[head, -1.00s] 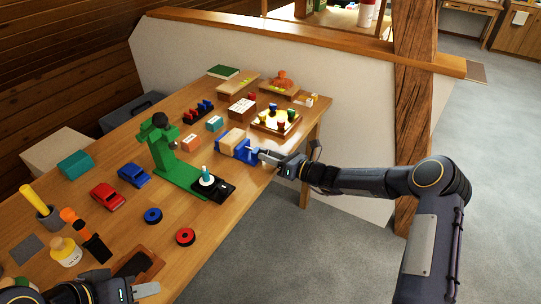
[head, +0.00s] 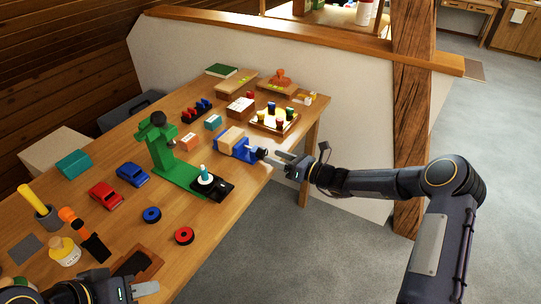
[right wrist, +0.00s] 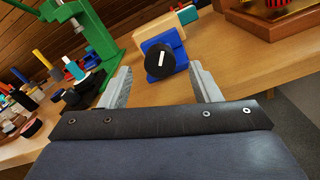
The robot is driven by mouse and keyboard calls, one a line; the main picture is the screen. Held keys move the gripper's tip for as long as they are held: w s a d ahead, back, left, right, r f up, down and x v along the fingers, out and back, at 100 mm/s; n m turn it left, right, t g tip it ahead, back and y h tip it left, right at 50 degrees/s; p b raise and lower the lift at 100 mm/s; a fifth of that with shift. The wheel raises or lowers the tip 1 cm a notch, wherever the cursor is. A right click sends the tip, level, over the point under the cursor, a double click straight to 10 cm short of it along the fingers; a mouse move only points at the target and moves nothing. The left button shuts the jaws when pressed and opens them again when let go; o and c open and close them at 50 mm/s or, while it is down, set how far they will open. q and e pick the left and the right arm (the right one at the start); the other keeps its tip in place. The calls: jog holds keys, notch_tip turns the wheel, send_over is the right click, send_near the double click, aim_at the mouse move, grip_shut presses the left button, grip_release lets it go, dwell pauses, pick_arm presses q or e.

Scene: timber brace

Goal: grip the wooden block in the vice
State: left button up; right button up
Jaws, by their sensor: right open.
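The blue vice (head: 238,152) stands near the right edge of the wooden table, with the light wooden block (head: 232,138) between its jaws. In the right wrist view the vice (right wrist: 180,59) shows its round black knob with a white mark (right wrist: 160,61) facing me, and the block (right wrist: 158,36) behind it. My right gripper (head: 277,159) is open and empty, just off the knob; its fingers (right wrist: 160,86) stand on either side below the knob in the wrist view. Whether the block is clamped tight cannot be seen. My left gripper (head: 145,290) is at the lower left, partly cut off by the frame.
A green drill press (head: 165,160) stands left of the vice. A tray of coloured pegs (head: 273,121) sits behind it. Toy cars, blue and red rings (head: 184,236) and boxes lie about the table. Free floor lies to the right.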

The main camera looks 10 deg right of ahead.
jog(key=shift+v, duration=2.35)
